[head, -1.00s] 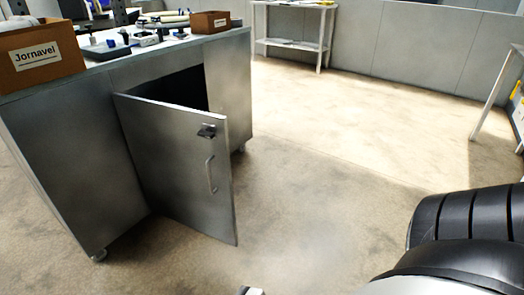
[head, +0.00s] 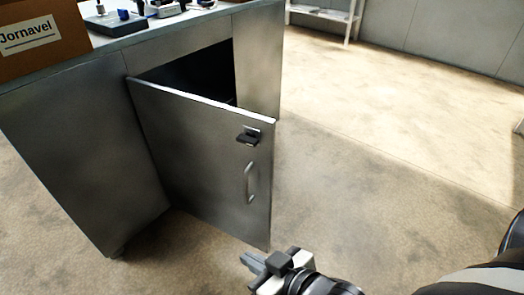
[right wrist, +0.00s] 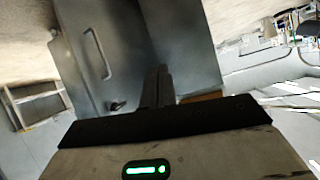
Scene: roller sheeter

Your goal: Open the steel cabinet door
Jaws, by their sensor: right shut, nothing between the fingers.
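The steel cabinet (head: 80,150) stands at the left in the head view. Its door (head: 200,165) is swung part way out, and a dark interior (head: 195,75) shows behind it. The door has a black latch (head: 248,136) and a bar handle (head: 251,182). My right gripper (head: 254,262) is shut and empty, low in front of the door's free lower corner and apart from the handle. In the right wrist view the gripper fingers (right wrist: 158,88) point toward the cabinet, with the door (right wrist: 100,45) and handle (right wrist: 97,54) to their left. My left gripper is not in view.
A brown box labelled Jornavel (head: 40,40) and small tools (head: 150,8) stand on the cabinet top. A light table (head: 325,15) stands at the back. The floor right of the door (head: 390,150) is clear.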

